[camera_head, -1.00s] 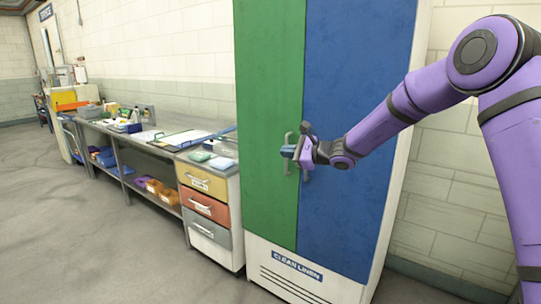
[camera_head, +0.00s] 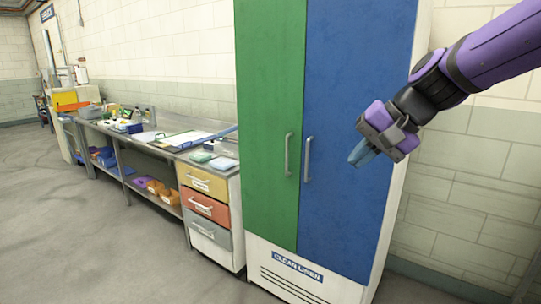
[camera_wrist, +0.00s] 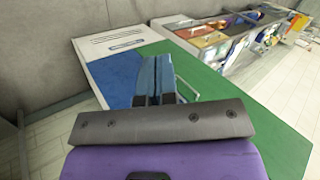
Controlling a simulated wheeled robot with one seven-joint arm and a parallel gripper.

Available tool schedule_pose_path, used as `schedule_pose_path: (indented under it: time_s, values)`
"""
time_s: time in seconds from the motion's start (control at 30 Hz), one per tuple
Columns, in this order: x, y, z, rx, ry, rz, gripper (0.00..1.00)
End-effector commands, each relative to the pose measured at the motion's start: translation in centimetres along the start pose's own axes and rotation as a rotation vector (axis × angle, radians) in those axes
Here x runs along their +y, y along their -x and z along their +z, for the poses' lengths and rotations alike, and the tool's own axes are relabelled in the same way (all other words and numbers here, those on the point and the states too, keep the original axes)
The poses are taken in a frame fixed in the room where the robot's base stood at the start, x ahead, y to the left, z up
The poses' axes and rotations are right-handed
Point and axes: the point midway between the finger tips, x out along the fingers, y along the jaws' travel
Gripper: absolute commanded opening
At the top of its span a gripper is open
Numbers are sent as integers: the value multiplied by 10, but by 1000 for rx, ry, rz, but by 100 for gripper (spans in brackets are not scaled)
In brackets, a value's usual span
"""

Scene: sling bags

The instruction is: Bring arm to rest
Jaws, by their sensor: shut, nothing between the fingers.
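My gripper (camera_head: 362,153) is in front of the blue door on the right of a tall cabinet, in the head view. Its fingers are shut with nothing between them and point down and to the left. It is apart from the cabinet's handles. In the wrist view my gripper's closed blue-grey fingers (camera_wrist: 154,80) stand against the cabinet front. My purple arm reaches in from the upper right of the head view.
The cabinet has a green door (camera_head: 268,120) and a blue door (camera_head: 345,210), both shut, with two upright handles (camera_head: 288,154). A long steel counter (camera_head: 178,148) with drawers and several items runs left along the wall. The grey floor (camera_head: 80,230) is clear.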

Motion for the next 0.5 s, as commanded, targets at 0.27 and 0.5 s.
schedule_pose_path:
  time_s: [0.27,0.5]
  values:
    - [62,55,59,107,206,219,0]
    - [118,92,101,192,351,401,0]
